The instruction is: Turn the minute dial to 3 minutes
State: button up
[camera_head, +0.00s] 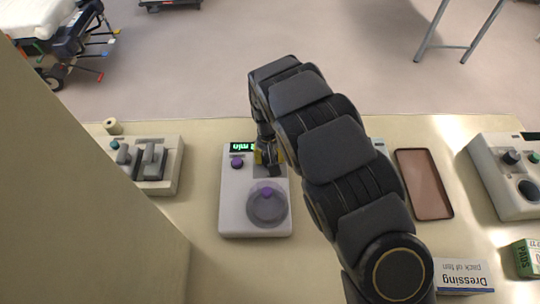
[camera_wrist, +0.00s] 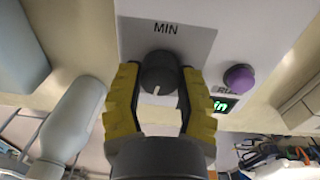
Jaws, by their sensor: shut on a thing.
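The minute dial (camera_wrist: 158,73) is a dark round knob with a white pointer mark, under the label MIN on a grey panel, in the wrist view. Its pointer points toward the bottom of that view. My gripper (camera_wrist: 160,90) has its yellow-backed fingers on both sides of the dial and is shut on it. In the head view my gripper (camera_head: 267,157) is at the top right of the white device (camera_head: 232,211) and hides the dial. The device's green display (camera_head: 242,147) shows "min" upside down; I cannot read the number surely.
A purple button (camera_head: 237,162) is left of my gripper on the device. A clear round lid with a purple knob (camera_head: 267,192) is below it. A grey device (camera_head: 160,175) stands left; a brown tray (camera_head: 424,184) and a dressing box (camera_head: 462,275) lie right.

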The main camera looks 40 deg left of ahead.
aim_at(268, 158)
jog(key=n, duration=0.6)
jog(key=shift+s+f, duration=0.1)
jog(key=shift+n, duration=0.3)
dwell(0.3)
jog(key=o, duration=1.1)
jog(key=shift+o, duration=0.2)
notch_tip(268, 158, up, 12)
jog(key=shift+s, duration=0.25)
